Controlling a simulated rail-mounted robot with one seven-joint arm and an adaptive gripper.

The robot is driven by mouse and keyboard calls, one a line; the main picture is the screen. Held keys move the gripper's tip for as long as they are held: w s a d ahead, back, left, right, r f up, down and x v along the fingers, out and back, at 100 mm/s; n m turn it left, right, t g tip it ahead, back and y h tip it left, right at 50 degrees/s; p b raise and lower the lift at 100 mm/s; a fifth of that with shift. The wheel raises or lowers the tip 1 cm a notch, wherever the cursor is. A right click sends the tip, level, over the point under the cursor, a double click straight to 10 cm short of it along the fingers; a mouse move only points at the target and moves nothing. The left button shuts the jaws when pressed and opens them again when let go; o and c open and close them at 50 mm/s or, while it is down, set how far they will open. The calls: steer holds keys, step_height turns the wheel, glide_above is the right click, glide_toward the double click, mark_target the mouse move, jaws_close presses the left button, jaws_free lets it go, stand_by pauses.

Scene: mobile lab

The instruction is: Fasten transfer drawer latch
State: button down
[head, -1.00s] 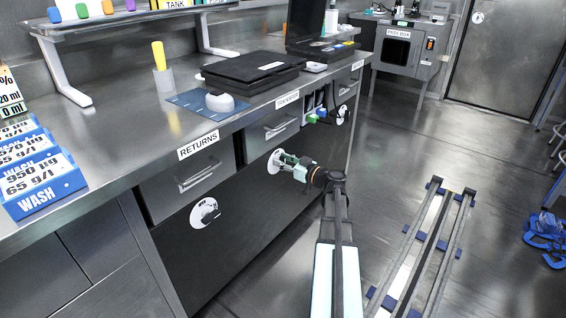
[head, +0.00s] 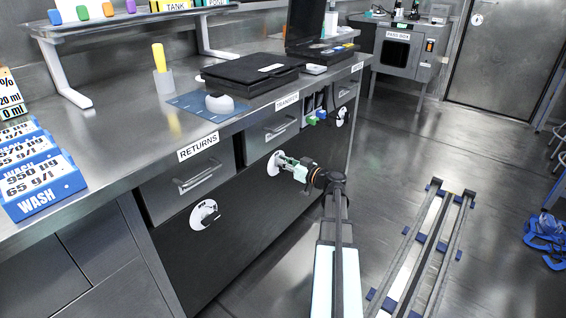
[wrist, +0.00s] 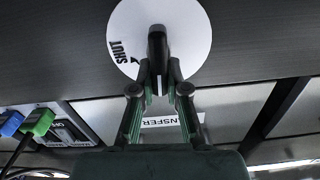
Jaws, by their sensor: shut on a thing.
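The transfer drawer latch is a round white disc (head: 273,163) on the dark panel below the drawer labelled TRANSFER (head: 272,131). In the wrist view the disc (wrist: 190,30) carries a black lever (wrist: 157,45) that stands vertical in the picture. The word SHUT is printed on the disc, left of the lever. My gripper (wrist: 158,88) is shut on the lever's near end, with a finger on each side. In the head view my gripper (head: 285,163) reaches the disc from the right and hides part of it. The transfer drawer front looks closed.
The RETURNS drawer (head: 190,178) has its own white disc latch (head: 205,214) at the left. Another latch (head: 342,116) is farther right, near green and blue plugs (head: 317,118). The worktop (head: 120,150) overhangs above. The floor right of the cabinet holds the rail (head: 425,250).

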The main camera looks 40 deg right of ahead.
steer(key=m, duration=0.4)
steer(key=shift+d+f, duration=0.25)
steer(key=shift+f, duration=0.1)
steer(key=shift+d+f+m+p, duration=0.1)
steer(key=shift+f+m+p, duration=0.15)
steer(key=shift+m+p, duration=1.35)
steer(key=shift+d+f+m+p, duration=0.1)
steer(key=shift+f+m+p, duration=0.35)
steer(key=shift+m, duration=2.15)
steer(key=shift+d+f+m+p, duration=0.1)
steer(key=shift+m+p, duration=1.1)
steer(key=shift+m, duration=0.9)
steer(key=c, duration=1.2)
jaws_free()
steer(key=shift+w, duration=0.1)
steer(key=shift+o, duration=0.2)
steer(key=shift+d, duration=0.1)
